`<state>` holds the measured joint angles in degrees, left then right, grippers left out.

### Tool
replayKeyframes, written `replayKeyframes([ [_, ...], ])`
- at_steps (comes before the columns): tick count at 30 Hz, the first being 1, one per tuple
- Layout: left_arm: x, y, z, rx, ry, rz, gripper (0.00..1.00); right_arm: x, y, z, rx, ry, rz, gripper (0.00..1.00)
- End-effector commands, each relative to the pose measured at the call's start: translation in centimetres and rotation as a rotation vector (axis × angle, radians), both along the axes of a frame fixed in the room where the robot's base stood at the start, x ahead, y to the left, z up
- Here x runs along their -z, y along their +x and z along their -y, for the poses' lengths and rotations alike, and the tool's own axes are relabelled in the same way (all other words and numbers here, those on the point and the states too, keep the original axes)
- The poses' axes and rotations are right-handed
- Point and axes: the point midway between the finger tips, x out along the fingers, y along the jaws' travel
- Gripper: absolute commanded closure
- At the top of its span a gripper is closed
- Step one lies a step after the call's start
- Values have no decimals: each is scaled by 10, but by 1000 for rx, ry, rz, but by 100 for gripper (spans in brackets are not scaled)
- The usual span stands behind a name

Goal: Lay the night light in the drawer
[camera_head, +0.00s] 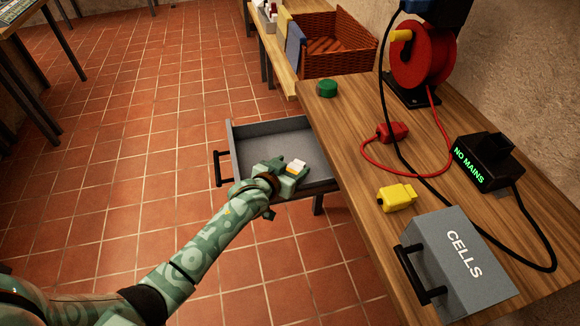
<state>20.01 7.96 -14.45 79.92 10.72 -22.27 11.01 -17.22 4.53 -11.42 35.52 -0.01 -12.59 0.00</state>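The grey drawer (233,150) is pulled out from the wooden bench, with its black handle at the left end. Its inside looks empty where I can see it. My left gripper (293,171) is over the near side of the drawer. A small white and orange-yellow thing, which looks like the night light (296,166), sits between its fingers, and they appear shut on it. The arm hides part of the drawer's near wall, and I cannot tell whether the light touches the drawer. My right gripper is out of view.
On the bench (345,125) are a green round thing (327,88), a red cable reel (423,62), a red plug (393,132), a yellow plug (397,196), a black "NO MAINS" unit (484,163) and a grey "CELLS" box (462,262). A wicker basket (338,62) stands behind.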

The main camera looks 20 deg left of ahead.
Motion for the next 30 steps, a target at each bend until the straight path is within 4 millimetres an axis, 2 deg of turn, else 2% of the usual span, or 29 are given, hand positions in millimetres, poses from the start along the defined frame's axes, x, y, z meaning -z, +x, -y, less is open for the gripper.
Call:
replayKeyframes([
  [1,11,-5,-1,1,9,-23,35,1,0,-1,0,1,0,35],
  [3,12,-5,-1,2,10,-24,35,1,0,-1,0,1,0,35],
  [8,0,-6,0,2,10,-23,35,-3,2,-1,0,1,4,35],
  [15,-32,-53,-9,2,8,-15,35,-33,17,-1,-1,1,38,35],
  [21,-47,-92,-17,1,6,-12,35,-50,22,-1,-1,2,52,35],
  [25,-52,-106,-20,1,5,-12,35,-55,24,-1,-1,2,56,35],
  [30,-52,-112,-21,1,4,-11,35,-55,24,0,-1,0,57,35],
])
